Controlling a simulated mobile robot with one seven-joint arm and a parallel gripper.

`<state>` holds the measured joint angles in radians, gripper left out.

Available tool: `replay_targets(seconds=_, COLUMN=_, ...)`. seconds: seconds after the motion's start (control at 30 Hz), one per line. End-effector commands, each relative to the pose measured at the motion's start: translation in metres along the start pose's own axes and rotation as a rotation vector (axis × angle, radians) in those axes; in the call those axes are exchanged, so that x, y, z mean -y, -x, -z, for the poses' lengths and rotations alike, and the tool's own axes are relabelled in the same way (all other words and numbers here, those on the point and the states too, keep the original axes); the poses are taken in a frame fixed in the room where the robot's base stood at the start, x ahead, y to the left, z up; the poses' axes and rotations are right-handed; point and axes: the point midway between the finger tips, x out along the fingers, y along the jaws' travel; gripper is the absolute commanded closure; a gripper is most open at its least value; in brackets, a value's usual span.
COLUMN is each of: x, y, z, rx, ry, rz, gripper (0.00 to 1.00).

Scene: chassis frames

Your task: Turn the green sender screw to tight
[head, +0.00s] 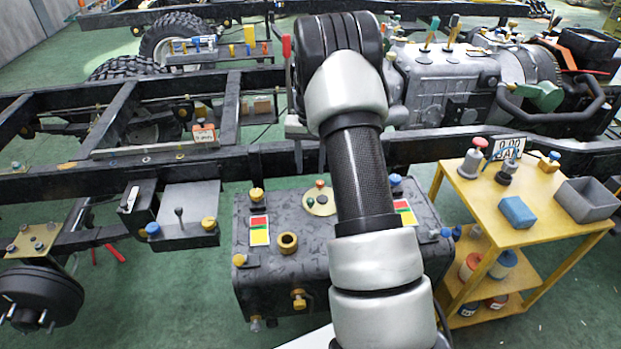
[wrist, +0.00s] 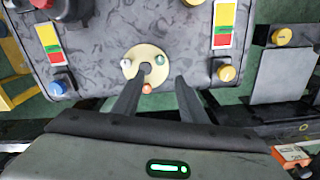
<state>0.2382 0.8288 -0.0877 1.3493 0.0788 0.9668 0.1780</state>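The tan round sender plate (wrist: 145,52) sits on top of the dark mottled tank (wrist: 100,38). In the wrist view it carries a green screw (wrist: 160,60), a paler screw head (wrist: 126,63) and an orange one (wrist: 147,88) around a dark centre. My gripper (wrist: 159,82) is open and empty, its two dark fingers apart over the plate's near edge. The green screw shows between the finger directions, just beyond the tips; I see no contact. In the head view the plate (head: 318,206) is partly visible left of my arm, and my gripper is hidden.
Red, yellow and green labels (head: 259,230) and a brass ring (head: 288,243) are on the tank (head: 350,268). Black frame rails (head: 270,158) run behind it. A yellow cart (head: 540,236) with a blue block (head: 517,212) and grey bin (head: 587,201) stands right.

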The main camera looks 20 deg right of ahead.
Motion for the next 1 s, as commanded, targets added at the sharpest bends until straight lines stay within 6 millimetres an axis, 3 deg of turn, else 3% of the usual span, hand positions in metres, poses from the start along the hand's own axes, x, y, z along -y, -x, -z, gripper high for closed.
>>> replay_targets(seconds=0.1, x=0.000, y=0.025, z=0.000, rx=-0.002, ry=0.000, rz=0.000, gripper=0.61)
replay_targets(seconds=0.3, x=0.000, y=0.045, z=0.000, rx=-0.001, ry=0.000, rz=0.000, gripper=0.61)
replay_targets(seconds=1.0, x=0.000, y=0.048, z=0.000, rx=0.000, ry=0.000, rz=0.000, gripper=0.61)
